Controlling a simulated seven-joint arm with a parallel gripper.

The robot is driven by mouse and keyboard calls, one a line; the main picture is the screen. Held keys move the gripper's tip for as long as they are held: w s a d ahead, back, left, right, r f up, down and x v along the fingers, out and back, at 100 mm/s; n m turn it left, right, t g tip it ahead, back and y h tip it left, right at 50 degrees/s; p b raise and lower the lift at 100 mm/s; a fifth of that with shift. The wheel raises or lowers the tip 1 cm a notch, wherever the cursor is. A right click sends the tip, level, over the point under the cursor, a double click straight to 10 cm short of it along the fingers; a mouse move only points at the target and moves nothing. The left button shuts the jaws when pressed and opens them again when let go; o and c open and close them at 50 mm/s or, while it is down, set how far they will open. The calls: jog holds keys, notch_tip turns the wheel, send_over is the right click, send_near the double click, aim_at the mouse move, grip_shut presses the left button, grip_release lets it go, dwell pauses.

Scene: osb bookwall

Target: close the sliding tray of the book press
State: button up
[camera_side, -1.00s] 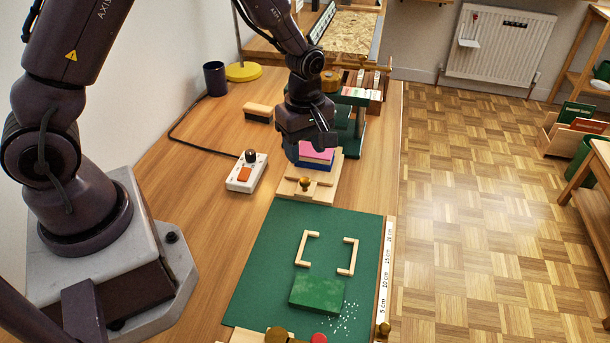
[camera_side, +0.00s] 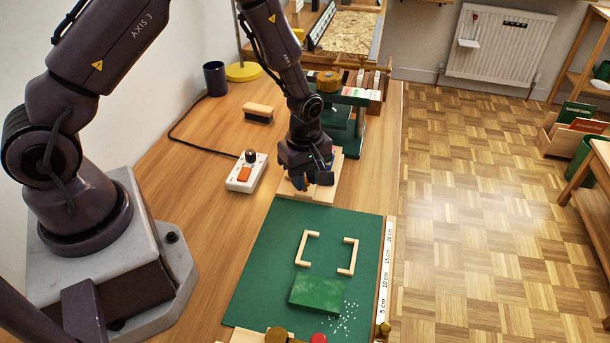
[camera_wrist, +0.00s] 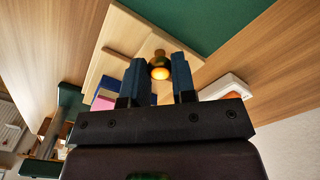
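The sliding tray (camera_side: 327,189) is a light wooden board that sticks out from the green book press (camera_side: 357,127) toward the green mat. In the wrist view the tray (camera_wrist: 112,40) has a brass knob (camera_wrist: 159,66) near its front edge. My gripper (camera_side: 315,184) is over the tray's front part and hides the knob in the side view. In the wrist view my gripper (camera_wrist: 160,72) is open, with the knob showing between its two blue fingers. I cannot tell whether they touch it. A pink and blue block (camera_wrist: 103,102) lies on the tray, partly hidden by my gripper.
A green cutting mat (camera_side: 265,270) with wooden corner pieces and a green book lies in front of the tray. A white switch box (camera_side: 246,174) with a cable stands to the left. A brush-like block (camera_side: 258,112) and a dark mug (camera_side: 215,78) stand farther back.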

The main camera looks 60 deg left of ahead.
grip_shut()
jog(key=w+a, duration=0.6)
jog(key=shift+w+a, duration=0.3)
jog(key=shift+w, duration=0.1)
jog(key=o, duration=0.8)
grip_release()
jog(key=shift+r, duration=0.15)
notch_tip(320, 180, up, 13)
